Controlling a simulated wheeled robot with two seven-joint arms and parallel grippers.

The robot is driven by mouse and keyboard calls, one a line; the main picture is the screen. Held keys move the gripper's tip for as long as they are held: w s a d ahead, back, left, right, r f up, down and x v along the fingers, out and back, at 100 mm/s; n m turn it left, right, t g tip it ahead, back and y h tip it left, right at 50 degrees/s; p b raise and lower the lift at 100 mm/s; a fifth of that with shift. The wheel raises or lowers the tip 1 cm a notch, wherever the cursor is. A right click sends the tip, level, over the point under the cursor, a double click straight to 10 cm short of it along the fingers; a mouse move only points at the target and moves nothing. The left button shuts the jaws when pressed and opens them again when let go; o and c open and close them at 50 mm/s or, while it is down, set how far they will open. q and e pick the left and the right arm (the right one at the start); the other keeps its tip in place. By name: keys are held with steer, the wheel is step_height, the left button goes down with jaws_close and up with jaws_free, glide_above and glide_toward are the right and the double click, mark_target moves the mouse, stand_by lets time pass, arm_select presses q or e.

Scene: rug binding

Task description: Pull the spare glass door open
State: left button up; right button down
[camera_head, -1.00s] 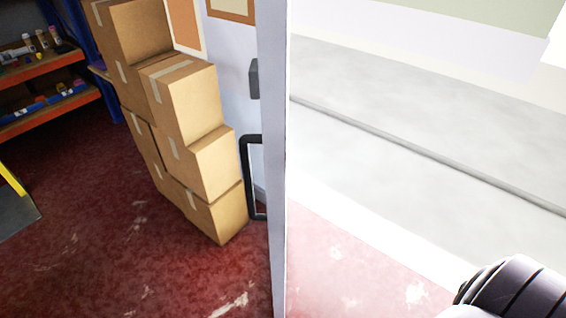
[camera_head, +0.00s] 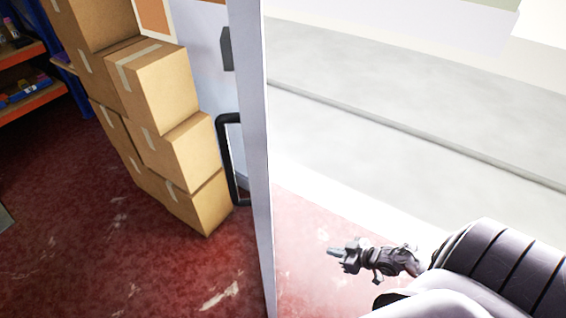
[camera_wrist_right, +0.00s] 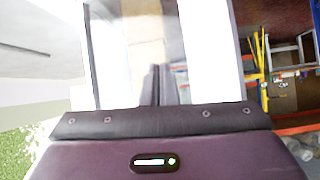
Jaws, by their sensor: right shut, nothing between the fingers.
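The glass door's pale upright edge (camera_head: 255,160) stands left of centre in the head view, seen nearly edge-on. A black loop handle (camera_head: 224,160) is on its left side. My right gripper (camera_head: 334,252) is to the right of the door edge, low, pointing left, apart from the handle. It is shut and empty. In the right wrist view its dark fingers (camera_wrist_right: 156,72) lie together in front of a clear pane between white uprights. The handle is not clear in that view. My left gripper is not in view.
Stacked cardboard boxes (camera_head: 160,90) stand just left of the handle. Shelves (camera_head: 30,90) stand at the far left. The red floor (camera_head: 120,270) is clear in front of the boxes. Bright grey paving (camera_head: 400,110) lies to the right of the door edge.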

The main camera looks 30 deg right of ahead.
steer(key=w+d+r+n+t+y+b, duration=0.1)
steer(key=w+d+r+n+y, duration=0.15)
steer(key=r, duration=0.65)
steer(key=w+d+r+n+t+y+b, duration=0.15)
steer(key=w+r, duration=0.25)
steer(key=r, duration=0.5)
steer(key=s+a+r+n+g+y, duration=0.15)
steer(key=r+y, duration=0.25)
steer(key=r, duration=0.6)
steer(key=w+a+r+n+g+y, duration=0.1)
steer(key=a+r+n+g+y, duration=0.2)
steer(key=r, duration=0.8)
steer(key=w+a+t+p, duration=0.1)
steer(key=w+a+p, duration=0.4)
steer(key=a, duration=0.6)
steer(key=shift+w+f+p, duration=0.35)
steer(key=shift+w, duration=0.45)
steer(key=shift+a, duration=0.1)
